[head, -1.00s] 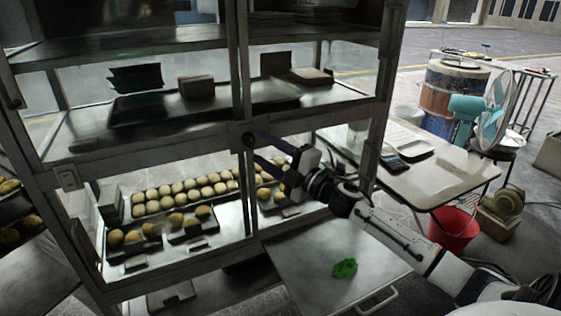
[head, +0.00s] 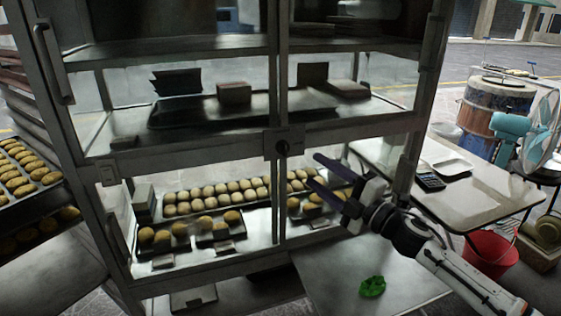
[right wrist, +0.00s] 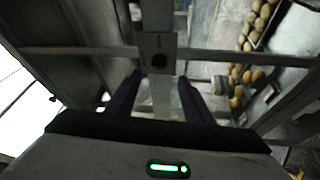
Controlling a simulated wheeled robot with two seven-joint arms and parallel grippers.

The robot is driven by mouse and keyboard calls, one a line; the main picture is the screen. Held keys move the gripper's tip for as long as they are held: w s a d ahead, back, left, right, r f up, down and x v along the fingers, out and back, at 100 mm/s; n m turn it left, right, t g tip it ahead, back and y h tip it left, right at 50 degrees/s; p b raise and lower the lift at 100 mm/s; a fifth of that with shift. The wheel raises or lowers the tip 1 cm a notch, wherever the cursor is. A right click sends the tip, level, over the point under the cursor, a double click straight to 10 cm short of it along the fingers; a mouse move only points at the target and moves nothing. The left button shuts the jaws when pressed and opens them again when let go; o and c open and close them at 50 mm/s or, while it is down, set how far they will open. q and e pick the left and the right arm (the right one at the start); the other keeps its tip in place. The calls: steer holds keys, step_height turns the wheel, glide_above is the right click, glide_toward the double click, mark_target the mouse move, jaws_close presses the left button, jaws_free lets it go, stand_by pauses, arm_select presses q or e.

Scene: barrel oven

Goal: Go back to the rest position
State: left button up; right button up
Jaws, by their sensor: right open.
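My right gripper (head: 322,172) is open and empty in the head view. Its two dark fingers point left toward the glass cabinet (head: 266,141), close to the dark round knob (head: 282,147) on the cabinet's middle post. In the right wrist view the fingers (right wrist: 155,98) are spread apart, with the knob plate (right wrist: 158,52) just beyond them. I cannot tell from the frames whether a finger touches the cabinet. My left gripper is not in view.
Trays of buns (head: 215,193) sit on the cabinet's lower shelf. A metal table with a green item (head: 372,287) stands below my right arm. A white table (head: 480,190), a red bucket (head: 490,252) and a blue fan (head: 540,135) are at right. Bread racks (head: 28,180) stand at left.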

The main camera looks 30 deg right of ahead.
steer(key=s+a+f+m+g+h, duration=0.1)
steer(key=s+a+f+m+g, duration=0.15)
steer(key=f, duration=0.55)
steer(key=s+a+f+m+g+h, duration=0.1)
steer(key=s+a+f+m, duration=0.3)
steer(key=f, duration=0.4)
steer(key=s+a+f+m+g+h, duration=0.1)
steer(key=s+a+f+m+g, duration=0.15)
steer(key=f, duration=0.55)
steer(key=s+a+f+m+g+y, duration=0.2)
steer(key=s+a+f+m+g, duration=0.3)
steer(key=s+a+f, duration=0.8)
steer(key=s+a+m, duration=0.2)
steer(key=s+a, duration=0.1)
steer(key=a, duration=0.1)
steer(key=shift+s+y, duration=0.3)
steer(key=shift+s, duration=0.1)
